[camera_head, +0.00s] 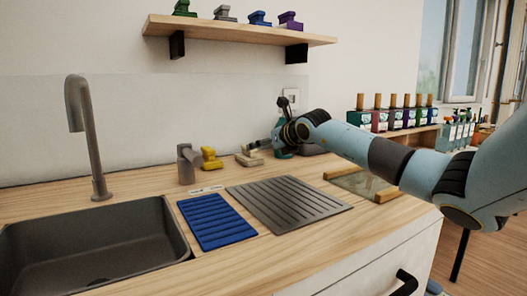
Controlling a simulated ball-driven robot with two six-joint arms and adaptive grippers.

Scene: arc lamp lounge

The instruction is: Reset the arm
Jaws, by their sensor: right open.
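My right arm (375,155) comes in from the right and reaches across the back of the counter. Its wrist is above the counter, behind the grey ribbed drying mat. My right gripper (257,145) points left, is small in view and holds nothing that I can see. It is open, near a pale block-like brush (250,159); I cannot tell whether they touch. A teal spray bottle (284,152) is partly hidden by the wrist. My left gripper is not in view.
A sink (95,250) with a tall tap (90,135) is at left. A blue ribbed mat (216,221) and the grey mat (290,204) lie on the counter. A yellow brush (211,158) stands behind. A glass board (362,183) lies under my arm. A shelf (235,31) hangs above.

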